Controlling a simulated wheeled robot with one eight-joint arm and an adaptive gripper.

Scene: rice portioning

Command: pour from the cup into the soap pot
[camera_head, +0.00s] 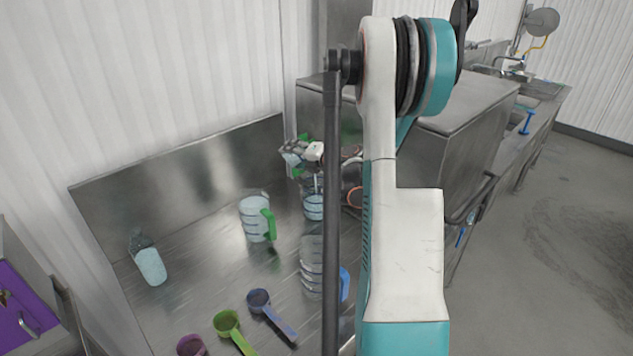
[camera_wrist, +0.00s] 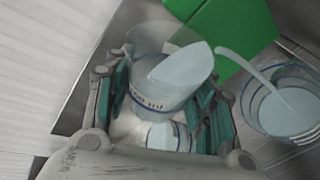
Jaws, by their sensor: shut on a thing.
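My gripper (camera_wrist: 163,103) is shut on a clear cup (camera_wrist: 148,92) of pale blue liquid, with green-padded fingers on both sides. The cup is tilted, and a stream of liquid (camera_wrist: 243,62) arcs from its rim to the right. The stream falls into a clear pot (camera_wrist: 247,103) with blue bands, which has liquid inside. In the head view, my gripper (camera_head: 303,155) is above the pot (camera_head: 314,207), and a thin stream shows between them. My arm hides part of that area.
A jug with a green handle (camera_head: 254,220) stands left of the pot. A clear container with a blue handle (camera_head: 312,268) is in front, partly behind my arm. A bottle (camera_head: 150,264) stands at left. Green (camera_head: 228,325) and violet (camera_head: 262,301) scoops lie in front.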

